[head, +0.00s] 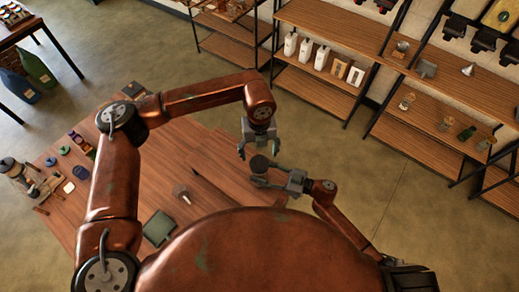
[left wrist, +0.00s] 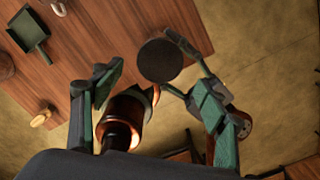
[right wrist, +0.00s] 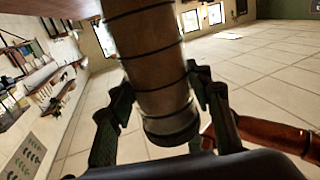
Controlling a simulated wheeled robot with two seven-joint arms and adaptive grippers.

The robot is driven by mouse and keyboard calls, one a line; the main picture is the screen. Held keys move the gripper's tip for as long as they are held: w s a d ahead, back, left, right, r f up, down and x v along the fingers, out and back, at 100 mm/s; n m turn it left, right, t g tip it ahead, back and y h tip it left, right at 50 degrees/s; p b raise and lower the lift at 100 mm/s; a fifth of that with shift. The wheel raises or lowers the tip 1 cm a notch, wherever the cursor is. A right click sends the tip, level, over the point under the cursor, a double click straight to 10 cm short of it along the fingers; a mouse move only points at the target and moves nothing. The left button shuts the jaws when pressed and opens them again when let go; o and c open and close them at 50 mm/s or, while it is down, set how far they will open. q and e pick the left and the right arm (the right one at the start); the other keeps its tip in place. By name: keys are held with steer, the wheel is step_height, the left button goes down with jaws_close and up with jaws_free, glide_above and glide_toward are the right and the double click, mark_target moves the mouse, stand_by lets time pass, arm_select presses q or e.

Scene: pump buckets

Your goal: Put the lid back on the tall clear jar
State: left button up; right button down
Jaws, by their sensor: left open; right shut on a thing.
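My right gripper (head: 262,174) is shut on a tall, banded cylinder (right wrist: 150,60) that I take to be the tall clear jar. It has dark rings and a dark end, and it is held off the tabletop near the table's right edge. A dark round disc (left wrist: 160,60) shows at the jar's end facing my left gripper, and also in the head view (head: 258,164). I cannot tell whether this disc is the lid or part of the jar.
The wooden table (head: 215,160) holds a green dustpan (head: 158,228), a small pale item (head: 182,193) and several small round pieces at the left. Shelves (head: 320,80) with white bottles stand behind. The tabletop's middle is mostly clear; open floor lies right of it.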

mark_target(259, 163)
arm_select(q)
step_height(259, 163, down, 6)
steer(key=shift+f, duration=0.25)
steer(key=c, duration=1.2)
steer(key=m, duration=2.1)
steer(key=o, duration=1.3)
steer(key=shift+c, duration=0.2)
